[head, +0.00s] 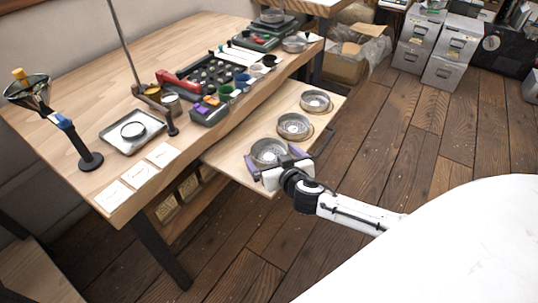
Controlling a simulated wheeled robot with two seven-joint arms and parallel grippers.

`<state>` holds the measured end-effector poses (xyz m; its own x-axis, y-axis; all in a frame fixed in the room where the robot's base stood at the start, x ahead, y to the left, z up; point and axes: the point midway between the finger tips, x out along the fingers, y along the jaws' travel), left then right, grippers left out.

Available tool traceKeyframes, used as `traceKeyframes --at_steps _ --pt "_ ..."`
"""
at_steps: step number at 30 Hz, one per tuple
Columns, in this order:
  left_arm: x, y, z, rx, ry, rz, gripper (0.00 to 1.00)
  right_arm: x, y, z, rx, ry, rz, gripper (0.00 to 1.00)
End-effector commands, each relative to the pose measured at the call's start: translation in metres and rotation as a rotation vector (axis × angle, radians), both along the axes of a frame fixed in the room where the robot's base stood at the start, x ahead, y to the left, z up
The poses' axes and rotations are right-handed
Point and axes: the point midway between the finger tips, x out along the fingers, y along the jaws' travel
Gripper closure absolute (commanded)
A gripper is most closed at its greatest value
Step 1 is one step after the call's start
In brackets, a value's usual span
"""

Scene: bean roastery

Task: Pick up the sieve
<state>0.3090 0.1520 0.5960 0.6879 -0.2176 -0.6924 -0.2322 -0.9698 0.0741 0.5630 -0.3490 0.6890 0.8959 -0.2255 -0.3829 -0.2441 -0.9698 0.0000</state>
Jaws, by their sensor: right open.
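Three round metal sieves stand in a row on a low pull-out wooden board: the nearest sieve (267,151), the middle sieve (294,126) and the far sieve (316,101). My right gripper (274,160) is open, with its purple-padded fingers spread at the near side of the nearest sieve, one toward each side of it. It partly hides that sieve's near rim, and I cannot tell whether the fingers touch it. My left gripper is not in view.
The wooden table (75,118) carries a stand with a funnel (30,92), a square tray (112,138), white cards (113,198), and a dark rack of small pots (215,72). Grey filing cabinets (458,50) and a cardboard box (343,68) stand behind.

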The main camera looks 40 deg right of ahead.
Motion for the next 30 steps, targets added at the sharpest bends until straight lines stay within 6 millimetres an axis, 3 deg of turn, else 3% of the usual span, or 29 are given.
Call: traceKeyframes --at_steps 2,9,19,30 --pt "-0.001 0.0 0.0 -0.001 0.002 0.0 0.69 0.0 0.0 0.0 0.0 0.0 0.0 0.0" --pt "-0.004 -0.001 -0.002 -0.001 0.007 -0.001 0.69 0.0 0.0 0.0 0.0 0.0 0.0 0.4" --pt "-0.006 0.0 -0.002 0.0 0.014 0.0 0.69 0.0 0.0 0.011 0.001 -0.002 -0.001 0.4" --pt "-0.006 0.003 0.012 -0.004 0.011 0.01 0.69 0.0 0.0 0.081 0.001 -0.003 0.0 0.4"
